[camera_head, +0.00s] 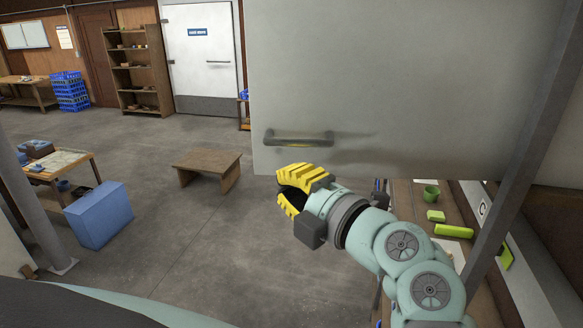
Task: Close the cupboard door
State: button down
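The cupboard door (400,70) is a large pale grey panel filling the upper right. It stands open, swung out across the view, with its far right side by a grey upright post (520,175). A dark bar handle (298,138) is fixed near its lower left corner. My gripper (280,190), with yellow ridged fingers, is just below the handle and the door's bottom edge. The fingers are apart with a dark gap and nothing seen between them. I cannot tell whether the upper finger touches the door.
Right of my arm, a wooden surface (402,205) holds a green cup (431,193) and green blocks. A low wooden bench (208,168), blue box (99,214) and small table (58,166) stand left. Shelves (138,70) and a white door (203,50) are behind. Much grey floor is clear.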

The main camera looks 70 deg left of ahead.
jog(key=shift+w+a+b, duration=0.2)
jog(key=shift+a+b, duration=0.35)
jog(key=shift+b, duration=0.15)
jog(key=shift+w+a+b, duration=0.2)
jog(key=shift+a+b, duration=0.35)
jog(key=shift+b, duration=0.1)
jog(key=shift+a, duration=0.15)
jog(key=shift+a+b, duration=0.1)
jog(key=shift+b, duration=0.2)
